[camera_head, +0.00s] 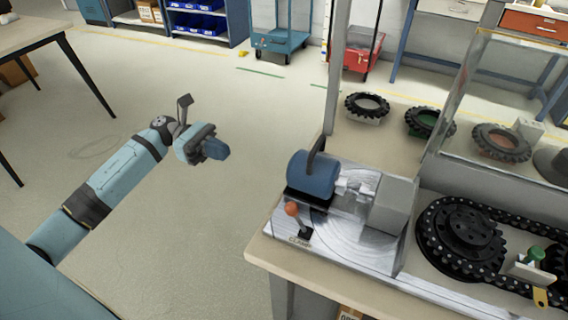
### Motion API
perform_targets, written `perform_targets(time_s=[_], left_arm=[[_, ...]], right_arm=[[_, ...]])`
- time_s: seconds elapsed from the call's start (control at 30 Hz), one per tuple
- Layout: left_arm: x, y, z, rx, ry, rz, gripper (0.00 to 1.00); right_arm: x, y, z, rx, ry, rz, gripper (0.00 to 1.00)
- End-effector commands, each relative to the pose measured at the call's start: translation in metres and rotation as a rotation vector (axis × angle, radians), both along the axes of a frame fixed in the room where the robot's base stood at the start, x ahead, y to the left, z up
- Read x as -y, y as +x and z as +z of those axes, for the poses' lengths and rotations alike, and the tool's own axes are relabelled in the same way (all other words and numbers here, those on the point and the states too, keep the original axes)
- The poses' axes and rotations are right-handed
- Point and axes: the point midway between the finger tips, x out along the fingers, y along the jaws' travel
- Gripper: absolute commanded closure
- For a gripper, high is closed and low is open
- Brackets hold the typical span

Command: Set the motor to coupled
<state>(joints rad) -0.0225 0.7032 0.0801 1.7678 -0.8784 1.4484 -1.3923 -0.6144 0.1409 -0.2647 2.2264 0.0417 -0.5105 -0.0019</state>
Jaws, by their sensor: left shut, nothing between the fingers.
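The blue motor (313,176) sits on a shiny metal plate (335,236) at the bench's left end. A silver coupling (354,184) shows between the motor and a grey block (394,205); I cannot tell whether its halves are joined. A lever with an orange knob (291,209) stands in front of the motor, with a small label at its foot. My left gripper (220,150) is shut and empty, over the floor left of the motor and apart from it. My right gripper is not in view.
A large black sprocket (460,238) with a chain lies right of the grey block. A clear panel (455,95) and a post (338,70) rise from the bench (390,145). Several toothed rings lie behind. The floor (175,235) around my left arm is clear.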

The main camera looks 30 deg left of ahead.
Motion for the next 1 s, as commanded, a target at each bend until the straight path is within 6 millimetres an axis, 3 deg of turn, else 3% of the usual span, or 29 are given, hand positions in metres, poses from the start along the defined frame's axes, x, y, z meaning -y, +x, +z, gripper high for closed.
perform_targets(time_s=[0.23,0.37,0.8,1.0], left_arm=[[0.002,0.0,0.0,-0.001,-0.001,0.0,1.0],[0.014,0.0,0.0,-0.001,-0.003,-0.002,1.0],[0.103,0.005,0.001,-0.001,-0.005,-0.002,1.0],[0.13,0.007,0.0,-0.002,-0.004,-0.001,1.0]], right_arm=[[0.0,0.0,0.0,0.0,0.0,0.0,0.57],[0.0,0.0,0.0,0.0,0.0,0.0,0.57],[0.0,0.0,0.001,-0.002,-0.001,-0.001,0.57],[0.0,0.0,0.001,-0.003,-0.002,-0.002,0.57]])
